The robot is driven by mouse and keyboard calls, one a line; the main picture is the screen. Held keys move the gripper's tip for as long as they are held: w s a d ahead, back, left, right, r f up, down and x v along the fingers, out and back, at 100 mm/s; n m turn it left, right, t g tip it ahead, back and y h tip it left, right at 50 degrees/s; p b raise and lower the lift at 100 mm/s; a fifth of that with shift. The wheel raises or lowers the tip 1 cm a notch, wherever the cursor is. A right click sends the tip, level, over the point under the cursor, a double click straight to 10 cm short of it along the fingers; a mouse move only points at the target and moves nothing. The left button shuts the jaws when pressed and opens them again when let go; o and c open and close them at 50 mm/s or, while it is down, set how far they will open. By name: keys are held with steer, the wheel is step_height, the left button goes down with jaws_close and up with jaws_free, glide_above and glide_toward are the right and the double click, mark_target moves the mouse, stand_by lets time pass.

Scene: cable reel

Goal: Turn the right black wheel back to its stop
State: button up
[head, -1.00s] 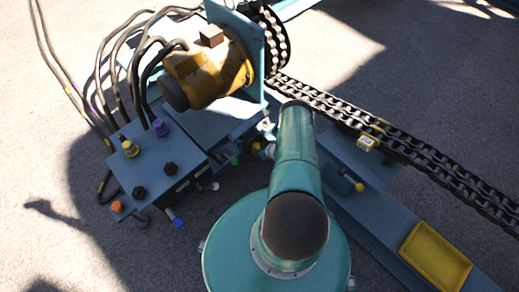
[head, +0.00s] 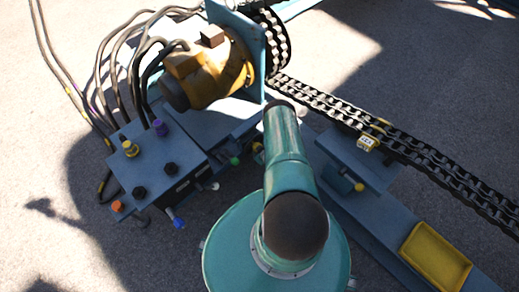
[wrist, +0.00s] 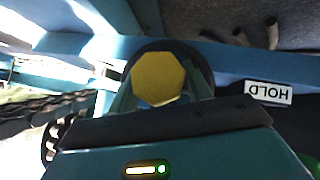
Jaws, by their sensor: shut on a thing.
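In the wrist view a black round wheel (wrist: 207,66) with a yellow many-sided centre (wrist: 158,79) lies straight ahead of my gripper (wrist: 157,98). The fingers reach to both sides of the yellow centre and are shut on it. Part of the black rim is hidden by the fingers and the dark gripper body. In the head view my arm hides my gripper and what it holds. I cannot tell from the head view which wheel this is.
A HOLD label (wrist: 268,92) is right of the wheel. In the head view a blue box (head: 135,165) carries several coloured knobs. A yellow motor (head: 212,75), a chain (head: 410,155) and a yellow tray (head: 436,257) stand around my arm. Hoses rise behind the box.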

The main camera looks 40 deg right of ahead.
stand_by(0.4)
steer(key=o, duration=1.4)
steer(key=shift+s, duration=0.1)
steer(key=v, duration=1.3)
steer(key=shift+s+a+r, duration=0.15)
steer(key=shift+s+a, duration=0.05)
steer(key=shift+a, duration=0.15)
